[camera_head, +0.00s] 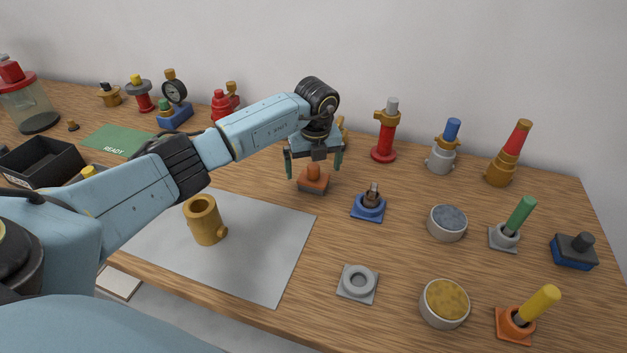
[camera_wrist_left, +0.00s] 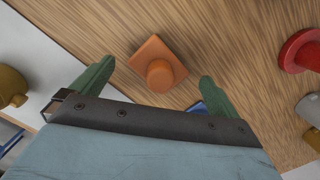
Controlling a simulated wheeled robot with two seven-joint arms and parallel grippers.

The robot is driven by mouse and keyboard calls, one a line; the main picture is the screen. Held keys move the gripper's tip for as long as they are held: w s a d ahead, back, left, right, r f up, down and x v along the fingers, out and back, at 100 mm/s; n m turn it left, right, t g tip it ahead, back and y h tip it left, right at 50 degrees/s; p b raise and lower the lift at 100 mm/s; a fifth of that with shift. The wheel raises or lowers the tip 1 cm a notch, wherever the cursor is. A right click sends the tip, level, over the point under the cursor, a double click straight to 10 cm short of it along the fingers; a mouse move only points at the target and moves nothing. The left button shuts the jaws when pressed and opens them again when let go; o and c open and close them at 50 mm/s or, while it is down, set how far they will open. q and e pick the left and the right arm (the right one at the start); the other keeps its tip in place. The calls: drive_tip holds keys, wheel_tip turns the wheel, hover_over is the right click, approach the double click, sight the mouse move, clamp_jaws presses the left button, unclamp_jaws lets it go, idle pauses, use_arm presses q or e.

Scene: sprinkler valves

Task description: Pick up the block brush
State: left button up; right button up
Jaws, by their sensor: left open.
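The block brush is most likely the dark grey block with a round knob and a blue underside (camera_head: 574,250) at the right end of the table. My left gripper (camera_head: 313,172) is far to the left of it, pointing down with its green fingers apart and nothing between them. Directly below the gripper is an orange square piece with a round knob (camera_head: 314,180). In the left wrist view the orange piece (camera_wrist_left: 158,65) lies between and slightly beyond the open fingertips. The grey-blue block is not in the left wrist view. My right gripper is not in view.
A blue-based fitting (camera_head: 369,205) stands close right of the gripper. Two round tins (camera_head: 446,224) (camera_head: 444,304), a green-handled tool (camera_head: 516,222) and a yellow-handled tool (camera_head: 530,312) stand between it and the grey-blue block. A brass cylinder (camera_head: 205,222) stands on the grey mat (camera_head: 265,245).

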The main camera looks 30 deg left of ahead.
sight(314, 166)
use_arm(q)
wheel_tip(314, 166, down, 3)
drive_tip(key=shift+w+a, duration=0.1)
drive_tip(key=shift+r, duration=0.1)
drive_tip(key=c, duration=0.9)
wheel_tip(314, 166, up, 10)
drive_tip(key=shift+p, duration=0.3)
drive_tip(key=shift+c, duration=0.2)
